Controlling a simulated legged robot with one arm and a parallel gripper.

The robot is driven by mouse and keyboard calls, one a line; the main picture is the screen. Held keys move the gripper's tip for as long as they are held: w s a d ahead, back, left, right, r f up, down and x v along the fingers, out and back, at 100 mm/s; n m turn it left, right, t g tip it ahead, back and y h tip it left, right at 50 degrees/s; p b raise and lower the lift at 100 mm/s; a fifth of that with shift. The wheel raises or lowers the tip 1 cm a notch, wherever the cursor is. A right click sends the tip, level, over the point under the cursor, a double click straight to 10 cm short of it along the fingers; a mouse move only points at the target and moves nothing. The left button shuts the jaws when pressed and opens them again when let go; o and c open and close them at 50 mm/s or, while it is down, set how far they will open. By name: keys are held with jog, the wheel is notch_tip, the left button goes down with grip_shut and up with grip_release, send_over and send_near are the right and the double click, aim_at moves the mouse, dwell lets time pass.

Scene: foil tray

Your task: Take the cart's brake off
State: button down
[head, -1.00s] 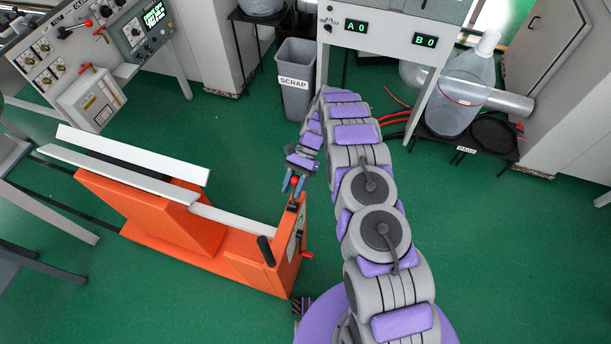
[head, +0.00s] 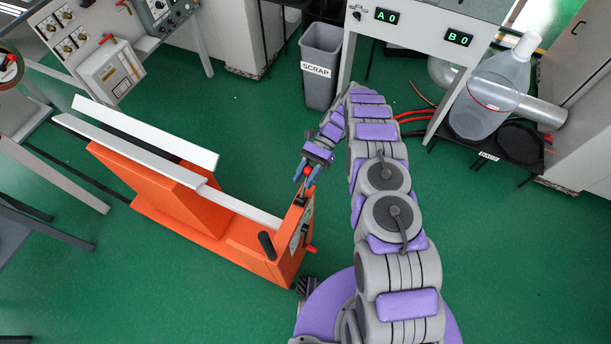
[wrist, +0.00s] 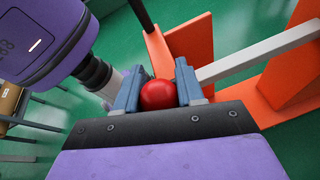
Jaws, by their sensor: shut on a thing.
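The orange cart (head: 180,200) with white rails stands left of my arm in the head view. At its near right end a lever with a red ball knob (wrist: 158,96) rises from a black mount (head: 300,199). My gripper (head: 306,173) is shut on the red knob, with a blue-grey finger on either side in the wrist view. The lever's shaft is mostly hidden by my gripper in the wrist view. A second, smaller red handle (head: 310,249) sticks out of the cart's end panel, and a black grip (head: 266,245) stands nearby. Neither is touched by my gripper.
A grey scrap bin (head: 320,75) stands beyond my gripper. A bench with A and B displays (head: 425,28), red hoses and a large clear bottle (head: 490,95) are at the upper right. Green floor is open behind the cart and at lower right.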

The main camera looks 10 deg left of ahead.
aim_at(306, 178)
jog(key=c, duration=1.1)
grip_release()
jog(key=shift+w+d+f, duration=0.1)
jog(key=shift+f, duration=0.05)
jog(key=o, duration=0.3)
jog(key=shift+w+f, duration=0.1)
jog(key=shift+w, duration=0.15)
jog(key=shift+o, duration=0.4)
jog(key=shift+s, duration=0.15)
jog(key=shift+r, duration=0.2)
notch_tip(306, 178, up, 3)
jog(key=shift+f+p, duration=0.1)
jog(key=shift+p, duration=0.25)
jog(key=shift+s+r, duration=0.15)
jog(key=shift+r, duration=0.25)
jog(key=s+d+p, duration=0.1)
jog(key=s+d, duration=0.2)
jog(key=s, duration=0.4)
jog(key=s+d+r, duration=0.1)
jog(key=s+d, duration=0.2)
jog(key=s, duration=0.4)
jog(key=shift+s+p, duration=0.15)
jog(key=shift+p, duration=0.2)
jog(key=shift+d+r, duration=0.1)
